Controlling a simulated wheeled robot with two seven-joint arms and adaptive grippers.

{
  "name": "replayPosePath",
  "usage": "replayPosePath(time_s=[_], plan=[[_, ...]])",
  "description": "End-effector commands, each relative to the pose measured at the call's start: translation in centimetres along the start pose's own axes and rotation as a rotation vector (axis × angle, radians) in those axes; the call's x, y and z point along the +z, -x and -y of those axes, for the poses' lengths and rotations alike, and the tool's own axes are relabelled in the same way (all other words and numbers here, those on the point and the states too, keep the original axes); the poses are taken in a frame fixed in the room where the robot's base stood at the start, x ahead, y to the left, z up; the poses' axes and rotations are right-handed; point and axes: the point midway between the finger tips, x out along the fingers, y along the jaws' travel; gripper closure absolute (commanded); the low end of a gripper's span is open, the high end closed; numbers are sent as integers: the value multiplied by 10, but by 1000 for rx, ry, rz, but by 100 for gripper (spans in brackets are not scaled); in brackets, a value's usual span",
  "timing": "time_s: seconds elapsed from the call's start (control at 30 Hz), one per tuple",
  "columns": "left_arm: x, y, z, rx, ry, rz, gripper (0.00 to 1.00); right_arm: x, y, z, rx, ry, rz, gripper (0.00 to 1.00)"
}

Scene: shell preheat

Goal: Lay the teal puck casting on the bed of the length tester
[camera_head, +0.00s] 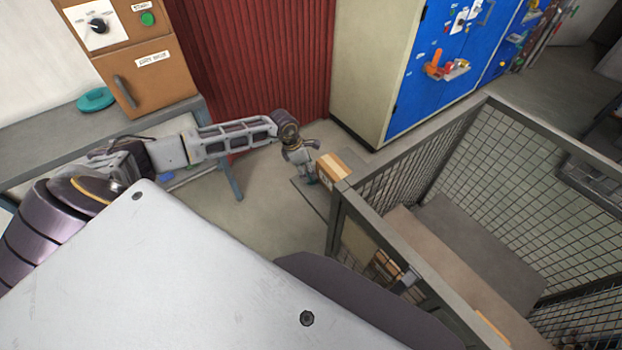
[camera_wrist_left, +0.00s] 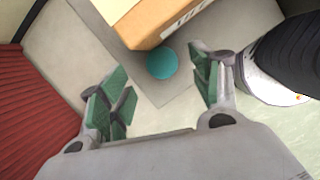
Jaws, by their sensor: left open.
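A round teal disc (camera_wrist_left: 161,63), which looks like the puck casting, shows in the left wrist view beyond and between the fingers of my left gripper (camera_wrist_left: 165,92). The gripper is open, its green-padded fingers spread and nothing between them. The disc lies beside an orange and tan block (camera_wrist_left: 160,18), over a grey plate. Whether they touch is unclear. In the head view my left gripper (camera_head: 305,173) points down just left of the block (camera_head: 333,167). Another flat teal round object (camera_head: 96,99) lies on the grey bench. I cannot identify the length tester. My right gripper is not in view.
A brown control box (camera_head: 150,75) with a dial and green button stands on the grey bench (camera_head: 40,130). A wire-mesh enclosure (camera_head: 500,150) is right of my left gripper. A blue-fronted cabinet (camera_head: 425,85) and red corrugated panel (camera_head: 260,60) stand behind.

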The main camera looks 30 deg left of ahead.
Motion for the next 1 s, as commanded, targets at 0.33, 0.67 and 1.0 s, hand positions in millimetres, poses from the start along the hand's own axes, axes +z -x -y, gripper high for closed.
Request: replayPosePath(time_s=[0.33,0.67,1.0], plan=[[-1,-33,2,-1,1,1,36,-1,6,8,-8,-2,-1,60],[-1,-44,2,-1,0,0,36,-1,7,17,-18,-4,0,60],[-1,-44,2,-1,0,0,36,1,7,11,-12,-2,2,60]])
